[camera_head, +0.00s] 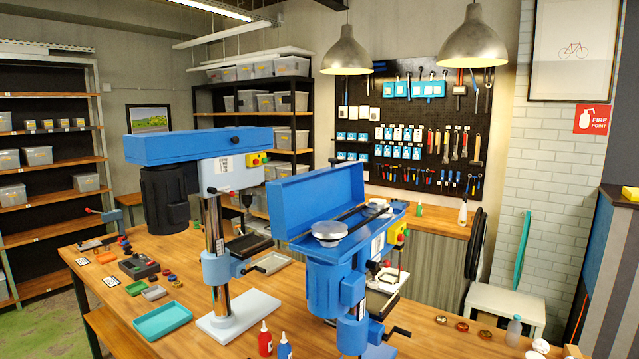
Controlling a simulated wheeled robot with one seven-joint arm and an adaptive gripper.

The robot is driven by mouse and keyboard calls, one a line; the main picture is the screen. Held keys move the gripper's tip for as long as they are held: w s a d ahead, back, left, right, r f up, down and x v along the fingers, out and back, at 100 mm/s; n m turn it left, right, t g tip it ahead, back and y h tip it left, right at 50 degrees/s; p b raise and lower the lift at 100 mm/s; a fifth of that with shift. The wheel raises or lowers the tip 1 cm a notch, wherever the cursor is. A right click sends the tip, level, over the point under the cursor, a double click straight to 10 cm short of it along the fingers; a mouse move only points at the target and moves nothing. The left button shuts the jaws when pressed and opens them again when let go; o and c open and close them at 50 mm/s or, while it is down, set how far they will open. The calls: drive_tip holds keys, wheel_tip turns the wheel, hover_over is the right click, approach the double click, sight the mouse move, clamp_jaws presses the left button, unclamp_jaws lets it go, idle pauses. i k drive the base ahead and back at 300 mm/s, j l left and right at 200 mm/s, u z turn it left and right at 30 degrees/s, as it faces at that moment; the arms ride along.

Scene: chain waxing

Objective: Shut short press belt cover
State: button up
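The short drill press (338,285) stands on the wooden bench at the centre front. Its blue belt cover (318,200) is open: the lid is raised nearly upright along the far side of the head. Two pulleys show in the open housing, a large silver one (329,230) at the near left and a smaller one (377,203) at the far right, with a dark belt between them. The taller drill press (215,240) stands to the left, and its blue belt cover (198,144) is shut. My gripper is not in view.
A teal tray (162,322), small bins and tools lie on the bench's left part. Two lamps (472,40) hang above. A pegboard (430,125) and shelves stand behind. Space above the raised lid looks free.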

sight(296, 202)
drive_tip(key=i+j+u, duration=0.3)
drive_tip(key=i+j, duration=0.6)
drive_tip(key=i, duration=0.2)
